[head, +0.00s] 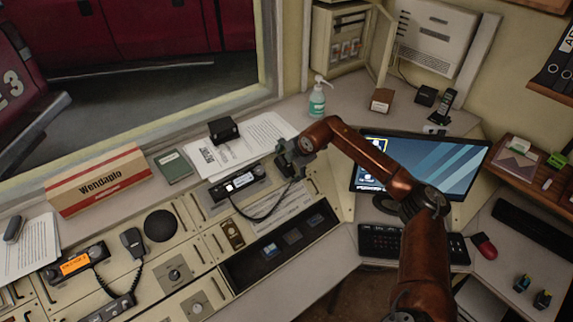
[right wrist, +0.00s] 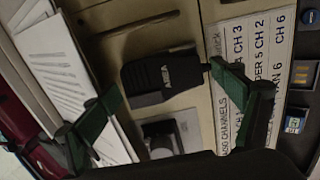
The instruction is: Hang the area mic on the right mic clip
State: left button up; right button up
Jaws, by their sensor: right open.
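The area mic (right wrist: 160,78), black and lettered "AREA", is between the two green fingers of my right gripper (right wrist: 167,82) in the right wrist view. The fingers are open, with the mic apart from or barely near their tips; contact cannot be told. In the head view my right gripper (head: 292,160) is over the console, right of a radio with a lit display (head: 240,181). A black cord (head: 262,217) loops from this radio to under the gripper, where the mic is mostly hidden. I cannot make out the right mic clip. My left gripper is not in view.
Another hand mic (head: 132,240) with a coiled cord is beside the orange-lit radio (head: 75,263) at left. A black box (head: 223,130) sits on papers behind the gripper. A monitor (head: 420,165) stands at right. A channel label sheet (right wrist: 255,70) lies beside the mic.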

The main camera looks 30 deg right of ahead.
jog(key=v, duration=1.1)
jog(key=shift+s+r, duration=0.2)
jog(key=shift+r, duration=0.15)
jog(key=shift+d, duration=0.1)
